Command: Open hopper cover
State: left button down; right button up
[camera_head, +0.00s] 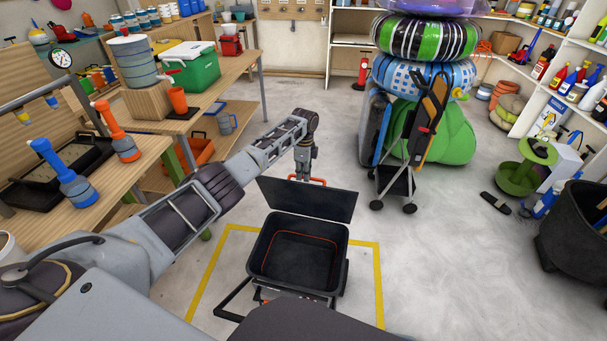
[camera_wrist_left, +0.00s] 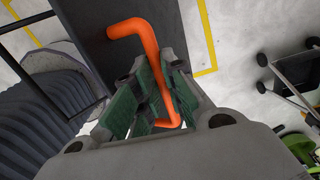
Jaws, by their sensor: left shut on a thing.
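The hopper cover (camera_head: 308,199) is a flat dark panel standing tilted up at the far side of the hopper. The hopper (camera_head: 300,262) is a black bin with an open top and a thin red line around its inside. An orange handle (camera_head: 318,180) is on the far side of the cover; it also shows large in the left wrist view (camera_wrist_left: 140,32). My left gripper (camera_head: 304,178) is behind the cover, shut on the orange handle, with green finger pads (camera_wrist_left: 155,100) around it. The cover's far face (camera_wrist_left: 90,30) shows beside the handle. My right gripper is out of view.
A yellow floor line (camera_head: 376,280) surrounds the hopper. A wooden workbench (camera_head: 150,150) with tools and a green cooler (camera_head: 190,66) is at left. A folded cart (camera_head: 400,180) and stacked inflatables (camera_head: 425,75) stand behind right.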

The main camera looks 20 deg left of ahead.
pick_arm(q)
jog(key=shift+f, duration=0.1)
jog(key=c, duration=1.5)
grip_release()
jog(key=shift+w+r, duration=0.2)
jog(key=shift+r, duration=2.85)
jog(key=shift+w+r, duration=0.2)
jog(key=shift+r, duration=2.8)
